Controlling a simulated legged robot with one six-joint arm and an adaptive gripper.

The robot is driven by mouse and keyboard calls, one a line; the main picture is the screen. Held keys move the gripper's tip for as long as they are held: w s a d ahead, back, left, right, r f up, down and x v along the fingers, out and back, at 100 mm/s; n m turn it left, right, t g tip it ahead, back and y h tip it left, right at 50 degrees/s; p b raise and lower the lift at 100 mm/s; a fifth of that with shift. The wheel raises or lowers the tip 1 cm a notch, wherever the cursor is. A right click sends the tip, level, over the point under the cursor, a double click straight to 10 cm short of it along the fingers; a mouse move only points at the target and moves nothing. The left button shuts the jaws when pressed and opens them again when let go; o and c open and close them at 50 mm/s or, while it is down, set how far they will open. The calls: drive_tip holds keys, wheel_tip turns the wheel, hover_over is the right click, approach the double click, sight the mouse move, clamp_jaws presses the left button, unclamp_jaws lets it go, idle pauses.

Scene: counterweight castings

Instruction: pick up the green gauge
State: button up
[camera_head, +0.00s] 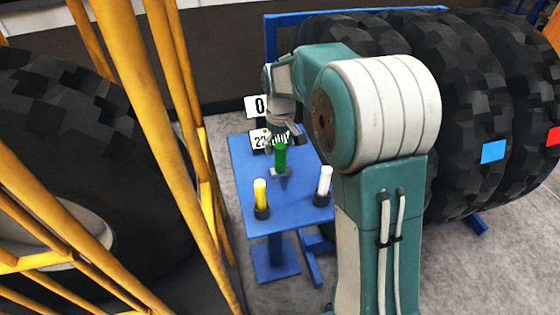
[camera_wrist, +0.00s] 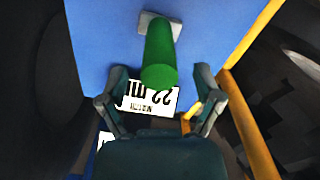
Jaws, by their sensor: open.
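The green gauge (camera_head: 281,157) is a green cylinder standing upright on a small grey base on the blue table (camera_head: 246,178). The wrist view shows the green gauge (camera_wrist: 160,58) from above, just beyond the fingertips and roughly midway between them. My gripper (camera_wrist: 159,84) is open and empty, with one finger on each side of the gauge's near end. In the head view my gripper (camera_head: 281,136) is at the far side of the gauge, partly hidden by it. I cannot tell whether a finger touches it.
A yellow gauge (camera_head: 260,194) and a white gauge (camera_head: 324,181) stand in dark bases on the table's near part. White number cards (camera_head: 257,106) stand behind. Yellow bars (camera_head: 150,100) rise at left; large black tyres (camera_head: 480,100) stand at right.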

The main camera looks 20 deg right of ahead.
sight(280, 157)
wheel_tip(280, 157, down, 5)
drive_tip(key=shift+r, duration=0.1)
drive_tip(key=shift+c, duration=0.3)
drive_tip(key=c, duration=1)
drive_tip(key=shift+r, duration=0.1)
